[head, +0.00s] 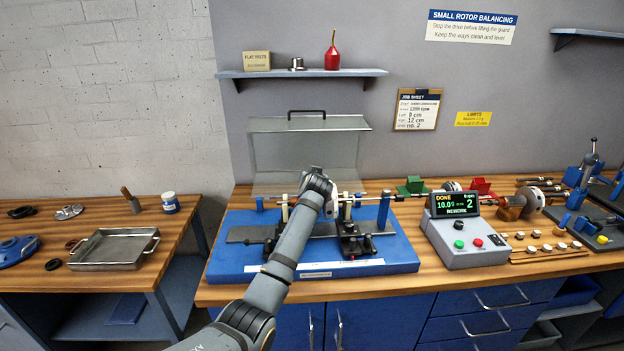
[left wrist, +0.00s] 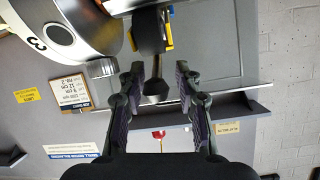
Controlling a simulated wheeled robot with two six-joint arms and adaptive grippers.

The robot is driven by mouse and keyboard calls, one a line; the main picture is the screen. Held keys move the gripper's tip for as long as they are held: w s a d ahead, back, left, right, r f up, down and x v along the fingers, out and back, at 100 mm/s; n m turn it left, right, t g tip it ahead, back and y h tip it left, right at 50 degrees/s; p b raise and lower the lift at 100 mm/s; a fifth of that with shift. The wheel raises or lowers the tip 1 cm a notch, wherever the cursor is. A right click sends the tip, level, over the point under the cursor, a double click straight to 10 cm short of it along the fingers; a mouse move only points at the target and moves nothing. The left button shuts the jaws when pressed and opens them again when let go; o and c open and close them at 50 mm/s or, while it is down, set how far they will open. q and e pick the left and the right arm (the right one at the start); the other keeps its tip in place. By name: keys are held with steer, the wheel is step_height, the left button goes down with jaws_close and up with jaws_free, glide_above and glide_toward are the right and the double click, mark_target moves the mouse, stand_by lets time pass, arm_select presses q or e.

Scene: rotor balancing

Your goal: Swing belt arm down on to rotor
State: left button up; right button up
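The blue balancing machine (head: 395,262) stands on the bench in the head view. My left arm crosses in front of its middle and hides most of the rotor there. A dark arm with yellow edges, seemingly the belt arm (left wrist: 150,32), ends in a flared dark knob (left wrist: 155,90). My left gripper (left wrist: 158,75) has its fingers apart, one on each side of the knob, with visible gaps. My right gripper is out of view.
The clear guard (head: 300,150) is raised behind the machine. A control box (head: 468,250) reading DONE and REWORK stands to the right. A shelf (head: 300,74) is above. A steel tray (head: 115,248) sits on the left table.

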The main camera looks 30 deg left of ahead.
arm_select(q)
steer(key=v, duration=1.2)
steer(key=shift+d+f, duration=0.1)
steer(key=shift+f, duration=0.05)
